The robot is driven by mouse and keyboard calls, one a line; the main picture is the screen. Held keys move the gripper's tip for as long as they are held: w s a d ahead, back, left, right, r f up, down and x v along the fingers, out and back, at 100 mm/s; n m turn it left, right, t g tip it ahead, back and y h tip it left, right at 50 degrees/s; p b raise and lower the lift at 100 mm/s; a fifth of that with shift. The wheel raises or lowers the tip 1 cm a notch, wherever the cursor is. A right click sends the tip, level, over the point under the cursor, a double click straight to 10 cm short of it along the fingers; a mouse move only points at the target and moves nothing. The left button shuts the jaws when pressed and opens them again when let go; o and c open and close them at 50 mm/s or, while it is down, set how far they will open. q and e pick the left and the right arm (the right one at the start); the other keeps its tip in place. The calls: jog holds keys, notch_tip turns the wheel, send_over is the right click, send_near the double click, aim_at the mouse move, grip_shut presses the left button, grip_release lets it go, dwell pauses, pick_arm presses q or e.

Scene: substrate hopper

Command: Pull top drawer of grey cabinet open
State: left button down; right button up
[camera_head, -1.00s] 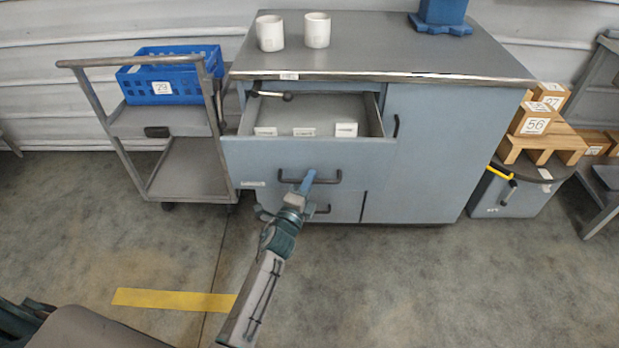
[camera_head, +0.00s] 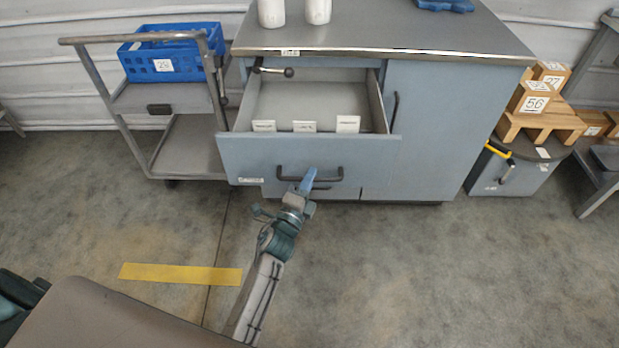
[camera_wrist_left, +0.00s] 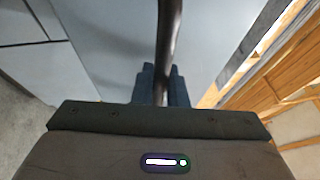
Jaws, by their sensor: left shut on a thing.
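The grey-blue cabinet (camera_head: 440,125) stands ahead in the head view. Its top drawer (camera_head: 245,155) is pulled out well, with its inside showing and small white labelled cards (camera_head: 305,126) along the inside of its front. My left gripper (camera_head: 307,182) is shut on the dark bar handle (camera_head: 328,180) of the drawer front. In the left wrist view, the handle (camera_wrist_left: 168,40) runs between the fingers (camera_wrist_left: 160,85). My right gripper is not in view.
A grey trolley (camera_head: 160,105) with a blue crate (camera_head: 165,62) stands left of the cabinet. White cups (camera_head: 317,10) sit on the cabinet top. The floor in front is clear, with a yellow stripe (camera_head: 180,273).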

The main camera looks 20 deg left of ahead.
pick_arm(q)
jog(key=c, duration=1.5)
grip_release()
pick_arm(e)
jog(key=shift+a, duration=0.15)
pick_arm(q)
jog(key=shift+o, duration=0.2)
jog(key=b+v, duration=0.2)
jog(key=v, duration=0.9)
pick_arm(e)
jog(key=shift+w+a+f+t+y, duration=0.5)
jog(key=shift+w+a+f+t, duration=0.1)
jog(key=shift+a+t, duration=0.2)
pick_arm(q)
jog(key=shift+w, duration=0.1)
